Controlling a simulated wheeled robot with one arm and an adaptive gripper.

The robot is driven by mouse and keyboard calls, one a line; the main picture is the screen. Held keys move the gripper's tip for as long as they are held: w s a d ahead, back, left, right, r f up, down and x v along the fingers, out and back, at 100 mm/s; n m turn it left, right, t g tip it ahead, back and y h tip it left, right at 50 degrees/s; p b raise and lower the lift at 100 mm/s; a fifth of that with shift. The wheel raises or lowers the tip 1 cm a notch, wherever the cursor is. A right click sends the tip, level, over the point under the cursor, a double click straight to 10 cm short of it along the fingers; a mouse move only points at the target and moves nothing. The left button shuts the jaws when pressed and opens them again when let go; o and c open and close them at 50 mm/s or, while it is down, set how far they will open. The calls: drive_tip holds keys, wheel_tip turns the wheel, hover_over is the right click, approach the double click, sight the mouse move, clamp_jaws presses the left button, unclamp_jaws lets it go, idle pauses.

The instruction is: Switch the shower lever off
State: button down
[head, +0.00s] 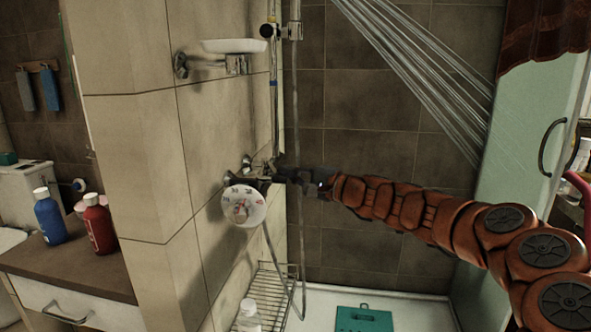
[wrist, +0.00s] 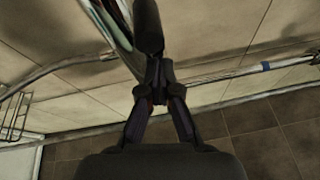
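The shower control is a round white dial (head: 243,206) with coloured marks, on the tiled wall left of centre in the head view. Metal fittings sit behind and above it. A lever on it cannot be made out clearly. My gripper (head: 268,178) is at the fittings, just above and right of the dial, reaching in from the right. In the wrist view my gripper (wrist: 149,42) has its fingers drawn together, beside a shiny metal part (wrist: 115,32). I cannot tell whether they touch it. Water streams (head: 420,75) fall across the upper right of the head view.
A soap dish (head: 234,46) juts from the wall above the dial. A hose (head: 298,250) hangs nearby. A glass door (head: 520,135) is at right. A green mat (head: 364,319) lies on the shower floor.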

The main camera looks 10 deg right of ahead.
drive_tip(key=shift+s+a, duration=0.25)
drive_tip(key=shift+a, duration=0.2)
drive_tip(key=v, duration=1.2)
drive_tip(key=shift+s+a+f, duration=0.2)
drive_tip(key=shift+f, duration=0.05)
idle(0.4)
